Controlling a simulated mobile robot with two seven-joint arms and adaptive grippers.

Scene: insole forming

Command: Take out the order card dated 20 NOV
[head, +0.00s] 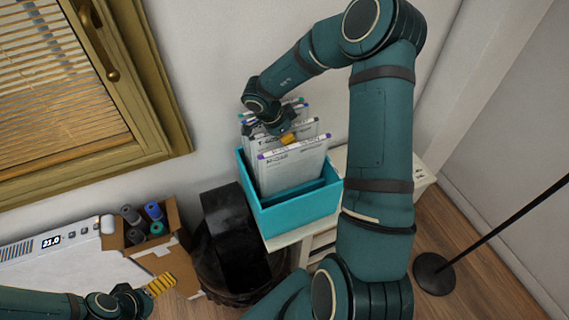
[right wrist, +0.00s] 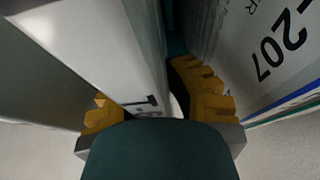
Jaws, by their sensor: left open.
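Order cards stand upright in a teal box (head: 300,214) in the head view. The front card (head: 290,170) is whitish with a purple tab; several more stand behind it. The printing is too small to read a date. My right gripper (head: 288,138) is over the cards, pointing down among their upper edges. In the right wrist view its yellow fingers (right wrist: 150,105) stand apart on either side of a pale card (right wrist: 125,45), with a gap beside the right finger. Another card (right wrist: 275,50) showing "207" is at the right. My left gripper (head: 161,284) is open and empty at lower left.
The box stands on a white cabinet (head: 424,180). To its left are a black bin (head: 237,235), a cardboard box (head: 172,245) with dark rolls, and a white device (head: 75,268) reading 21.0. A black pole stand (head: 434,273) is at the right.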

